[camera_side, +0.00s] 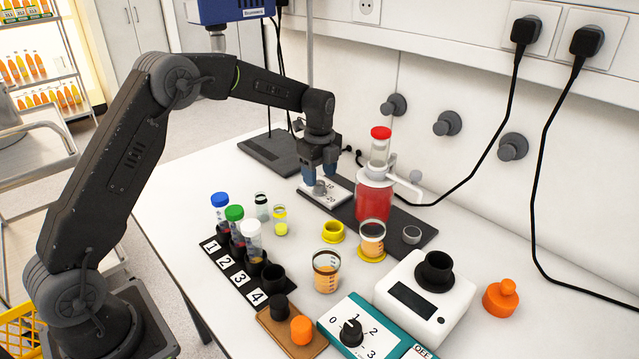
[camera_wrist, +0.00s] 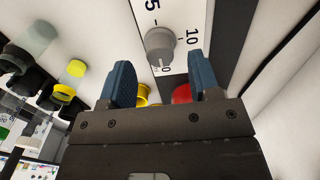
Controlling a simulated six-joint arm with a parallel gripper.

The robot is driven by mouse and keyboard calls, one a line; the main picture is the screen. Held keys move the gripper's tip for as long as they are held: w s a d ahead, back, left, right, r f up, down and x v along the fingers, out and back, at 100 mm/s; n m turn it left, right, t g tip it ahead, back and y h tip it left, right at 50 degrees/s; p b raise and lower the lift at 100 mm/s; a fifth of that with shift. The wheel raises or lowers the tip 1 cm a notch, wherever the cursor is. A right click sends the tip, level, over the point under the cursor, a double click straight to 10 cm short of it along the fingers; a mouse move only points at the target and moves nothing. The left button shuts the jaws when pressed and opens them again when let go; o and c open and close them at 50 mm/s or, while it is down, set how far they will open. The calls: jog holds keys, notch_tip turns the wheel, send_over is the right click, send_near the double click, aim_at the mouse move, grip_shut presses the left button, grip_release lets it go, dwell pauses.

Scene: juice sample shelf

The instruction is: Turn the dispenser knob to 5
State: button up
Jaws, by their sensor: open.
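The grey dispenser knob (camera_wrist: 160,44) sits on a white label plate (camera_wrist: 196,20) with a 5 and a 10 printed beside it. A further number is partly hidden below the knob. I cannot tell surely where the knob points. My gripper (camera_side: 321,172) points down above the knob. In the wrist view my gripper (camera_wrist: 160,76) is open with blue fingers apart, holding nothing.
A black numbered rack (camera_side: 238,270) with capped vials stands left of the dispenser. Beakers (camera_side: 326,271) and a yellow ring (camera_side: 333,232) stand in front. A white scale (camera_side: 424,297) and a teal dial box (camera_side: 350,330) are nearer. A black stand base (camera_side: 268,150) lies behind.

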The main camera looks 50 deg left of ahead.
aim_at(319, 183)
jog(key=shift+f, duration=1.6)
jog(key=c, duration=0.9)
jog(key=shift+c, duration=0.2)
